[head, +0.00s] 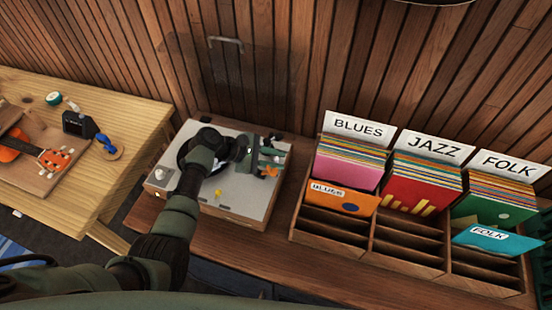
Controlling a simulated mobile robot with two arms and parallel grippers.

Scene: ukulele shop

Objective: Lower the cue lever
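The record player (229,195) stands on the wooden counter, its clear lid (232,70) raised behind it. A dark record (187,150) lies on it, largely hidden by my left arm. My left gripper (270,158) is over the right side of the player, by the tonearm area. A small orange part (267,171) shows right at the gripper's fingers; I cannot tell whether it is the cue lever or whether the fingers touch it. The finger gap is too small to read. The tonearm cannot be made out clearly. My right gripper is not in view.
A wooden record rack (372,254) with Blues, Jazz and Folk sections stands close to the right of the player. A workbench (112,108) with an orange ukulele (52,160) and small tools is at the left. The plank wall is close behind.

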